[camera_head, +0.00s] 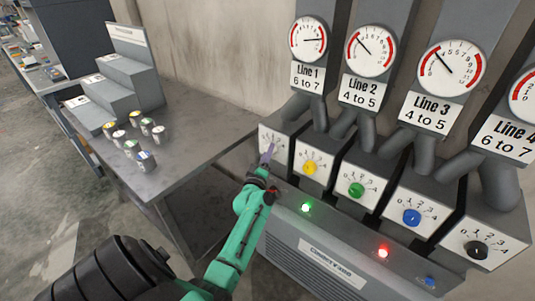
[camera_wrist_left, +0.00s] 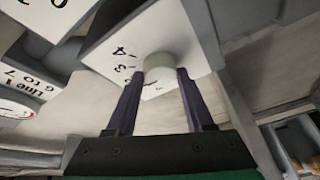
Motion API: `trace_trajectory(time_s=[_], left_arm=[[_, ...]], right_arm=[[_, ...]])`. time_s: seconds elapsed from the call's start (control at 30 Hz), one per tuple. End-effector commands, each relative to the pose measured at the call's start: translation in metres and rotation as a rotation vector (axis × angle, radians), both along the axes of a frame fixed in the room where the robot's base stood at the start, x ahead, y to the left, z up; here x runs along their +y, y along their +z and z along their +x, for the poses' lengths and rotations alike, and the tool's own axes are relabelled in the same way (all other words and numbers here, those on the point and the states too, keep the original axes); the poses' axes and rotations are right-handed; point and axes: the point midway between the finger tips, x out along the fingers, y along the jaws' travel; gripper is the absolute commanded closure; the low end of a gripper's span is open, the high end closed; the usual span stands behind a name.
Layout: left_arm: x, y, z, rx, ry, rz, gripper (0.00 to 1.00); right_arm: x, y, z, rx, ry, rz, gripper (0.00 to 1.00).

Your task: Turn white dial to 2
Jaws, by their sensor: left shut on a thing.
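The white dial (camera_wrist_left: 158,64) sits on a white scale plate (camera_wrist_left: 205,38) in the left wrist view. That view shows the plate upside down, with the 3 and 4 readable and other marks partly covered. My left gripper (camera_wrist_left: 158,78) is shut on the white dial, one purple finger on each side. In the head view my left gripper (camera_head: 267,152) reaches the leftmost scale plate (camera_head: 279,140), below the Line 1 gauge (camera_head: 308,39). There its fingers mostly hide the white dial. I cannot tell which number the dial points to. My right gripper is in neither view.
The yellow dial (camera_head: 310,168), green dial (camera_head: 356,190), blue dial (camera_head: 411,217) and black dial (camera_head: 475,250) follow to the right. A grey cabinet (camera_head: 300,240) lies below them. A grey table (camera_head: 195,140) with several small cans stands at left.

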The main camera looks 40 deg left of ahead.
Motion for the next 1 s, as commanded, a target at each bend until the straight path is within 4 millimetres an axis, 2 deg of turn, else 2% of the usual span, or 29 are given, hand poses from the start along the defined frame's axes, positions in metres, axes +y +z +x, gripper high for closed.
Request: trace_trajectory(time_s=[0.03, 0.07, 0.1, 0.13, 0.43, 0.57, 0.67, 0.9, 1.0], left_arm=[[0.000, -0.001, 0.000, 0.003, -0.001, -0.001, 1.00], [0.000, -0.001, 0.000, 0.003, -0.001, -0.001, 0.40], [0.000, -0.001, 0.000, 0.003, -0.001, -0.001, 0.24], [0.000, -0.001, 0.000, 0.003, -0.001, -0.001, 0.17], [0.000, -0.001, -0.001, 0.001, 0.000, 0.000, 0.17], [-0.005, -0.003, -0.009, 0.001, -0.001, -0.001, 0.17], [-0.012, -0.005, -0.026, 0.002, 0.000, -0.003, 0.17], [-0.039, -0.017, -0.091, 0.006, 0.000, -0.003, 0.17], [-0.049, -0.019, -0.114, 0.005, 0.001, -0.001, 0.17]], right_arm=[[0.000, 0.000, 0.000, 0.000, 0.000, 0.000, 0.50], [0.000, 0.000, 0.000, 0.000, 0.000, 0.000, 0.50], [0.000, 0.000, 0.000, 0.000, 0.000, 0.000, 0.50], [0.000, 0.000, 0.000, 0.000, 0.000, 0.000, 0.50], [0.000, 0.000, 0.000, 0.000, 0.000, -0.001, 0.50], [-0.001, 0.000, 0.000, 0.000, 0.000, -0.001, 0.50], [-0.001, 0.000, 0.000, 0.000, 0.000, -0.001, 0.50], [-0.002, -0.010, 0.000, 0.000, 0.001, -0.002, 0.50], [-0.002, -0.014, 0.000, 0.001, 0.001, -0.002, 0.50]])
